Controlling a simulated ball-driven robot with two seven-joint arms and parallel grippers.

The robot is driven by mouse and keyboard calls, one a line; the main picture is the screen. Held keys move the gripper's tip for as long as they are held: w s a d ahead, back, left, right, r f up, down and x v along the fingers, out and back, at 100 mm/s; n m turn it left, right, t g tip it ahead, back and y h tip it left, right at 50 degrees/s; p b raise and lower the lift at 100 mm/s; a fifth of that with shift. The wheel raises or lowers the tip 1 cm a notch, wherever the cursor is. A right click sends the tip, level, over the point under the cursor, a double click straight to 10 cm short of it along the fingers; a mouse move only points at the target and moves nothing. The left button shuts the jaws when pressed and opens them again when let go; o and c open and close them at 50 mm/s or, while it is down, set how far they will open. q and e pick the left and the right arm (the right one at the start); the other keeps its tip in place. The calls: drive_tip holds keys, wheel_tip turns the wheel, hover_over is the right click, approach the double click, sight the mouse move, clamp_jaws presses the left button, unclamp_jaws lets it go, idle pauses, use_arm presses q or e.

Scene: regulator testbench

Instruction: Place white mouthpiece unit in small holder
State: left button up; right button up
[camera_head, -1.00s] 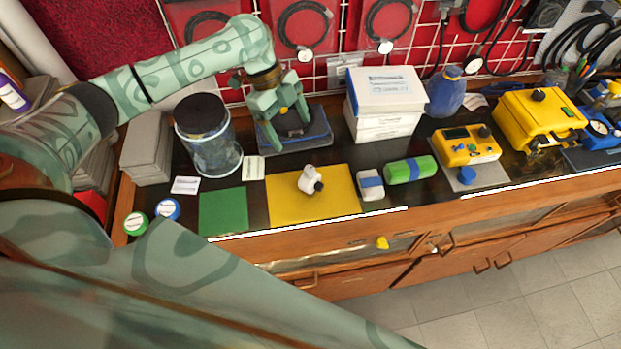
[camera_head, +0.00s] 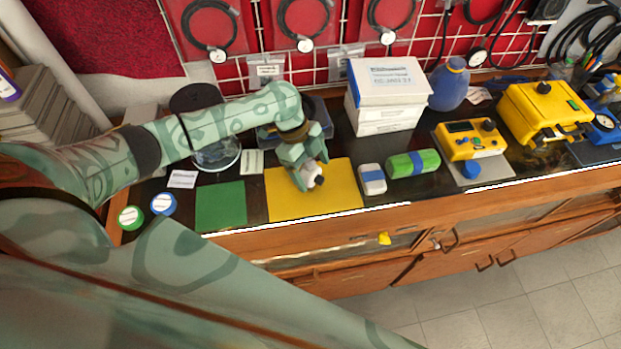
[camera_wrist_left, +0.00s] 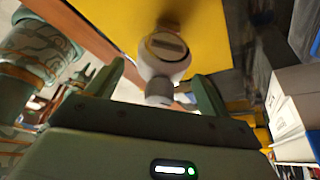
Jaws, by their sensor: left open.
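The white mouthpiece unit (camera_head: 313,175) is on the yellow mat (camera_head: 340,197), partly covered by my left gripper (camera_head: 311,174) in the head view. In the left wrist view the mouthpiece unit (camera_wrist_left: 166,54) shows a round grey-white cap and a dark lower end. It lies between the two open fingers of my left gripper (camera_wrist_left: 160,78), and I see no clear contact. A blue-grey tray (camera_head: 325,116) stands behind the mat, partly hidden by my left arm. I cannot tell which thing is the small holder. My right gripper is not in view.
A glass jar (camera_head: 219,158) stands behind my left arm. A green mat (camera_head: 221,205) lies left of the yellow one. A white-and-blue block (camera_head: 372,179), a green roll (camera_head: 413,163) and a white box (camera_head: 389,82) stand to the right. The bench's front edge is close.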

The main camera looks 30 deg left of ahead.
use_arm(q)
drive_tip(key=shift+d+f, duration=0.1)
drive_tip(key=shift+f, duration=0.25)
drive_tip(key=c, duration=1.3)
drive_tip(key=shift+r, duration=0.1)
